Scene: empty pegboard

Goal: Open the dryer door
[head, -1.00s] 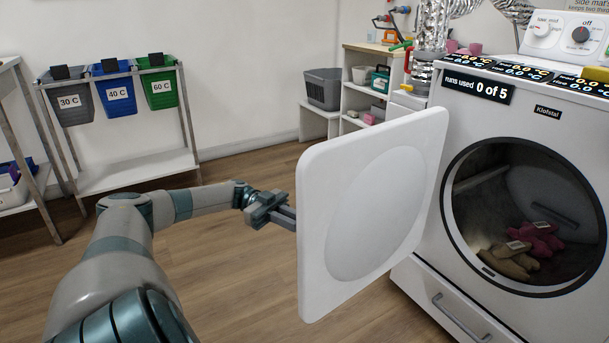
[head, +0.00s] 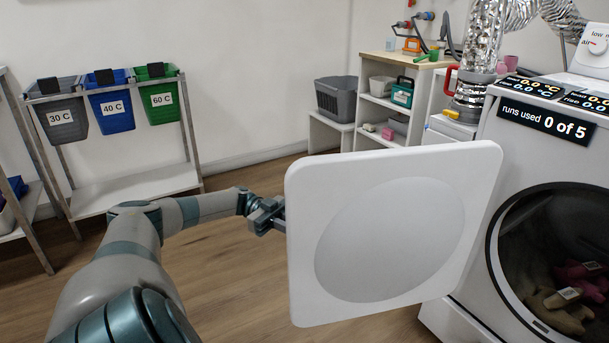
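The white square dryer door (head: 400,235) with its round recessed panel stands swung wide open, to the left of the white dryer (head: 490,160). My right gripper is not in view.
A rack with grey (head: 61,109), blue (head: 110,104) and green (head: 158,97) bins stands at the back left. A shelf (head: 378,108) with small items and a grey basket (head: 338,97) are behind the door. The wooden floor (head: 235,275) between is clear.

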